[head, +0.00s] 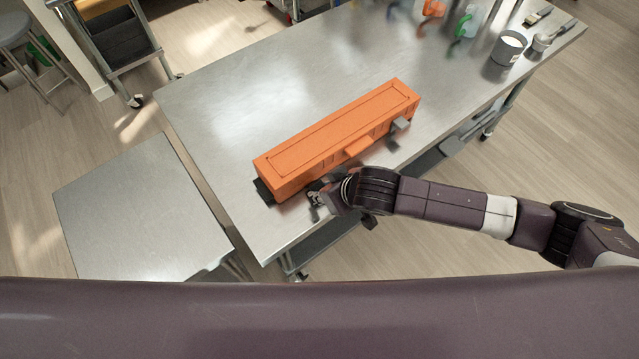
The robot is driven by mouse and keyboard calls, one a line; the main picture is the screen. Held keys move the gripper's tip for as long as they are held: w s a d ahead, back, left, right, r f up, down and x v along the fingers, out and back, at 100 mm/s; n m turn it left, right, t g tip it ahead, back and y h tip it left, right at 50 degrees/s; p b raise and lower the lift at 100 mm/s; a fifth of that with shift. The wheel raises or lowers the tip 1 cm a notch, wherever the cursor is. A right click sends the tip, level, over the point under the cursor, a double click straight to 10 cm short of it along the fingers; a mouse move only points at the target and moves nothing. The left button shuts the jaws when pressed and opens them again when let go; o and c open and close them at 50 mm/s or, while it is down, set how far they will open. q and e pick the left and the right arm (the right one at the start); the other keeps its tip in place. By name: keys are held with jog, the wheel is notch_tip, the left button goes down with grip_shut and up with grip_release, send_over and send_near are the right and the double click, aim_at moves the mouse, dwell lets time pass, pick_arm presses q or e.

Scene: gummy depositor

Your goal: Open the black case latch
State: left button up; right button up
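A long orange case (335,137) lies closed on the metal table, running from lower left to upper right. An orange handle (359,146) is on its front side. A grey latch-like piece (400,124) sticks out from the front near its right end. A black piece (263,191) shows at its lower left end. My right gripper (316,200) is at the front side of the case near the left end. Its fingers are small and partly hidden, so I cannot tell whether they touch a latch. My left gripper is not in view.
The metal table (215,100) is clear behind and left of the case. A lower metal table (140,215) is at left.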

jog(key=f+t+y+b, duration=0.1)
jog(key=b, duration=0.1)
jog(key=f+t+b, duration=0.1)
jog(key=b, duration=0.2)
jog(key=s+f+t+y+b, duration=0.1)
jog(key=b, duration=0.1)
jog(key=shift+s+d+y, duration=0.1)
jog(key=shift+d+y, duration=0.2)
jog(key=shift+d, duration=0.1)
jog(key=shift+f+t+b, duration=0.1)
jog(key=shift+t+b, duration=0.4)
jog(key=shift+b, duration=0.4)
jog(key=shift+y+b, duration=0.4)
jog(key=o, duration=1.2)
jog(key=shift+c, duration=0.2)
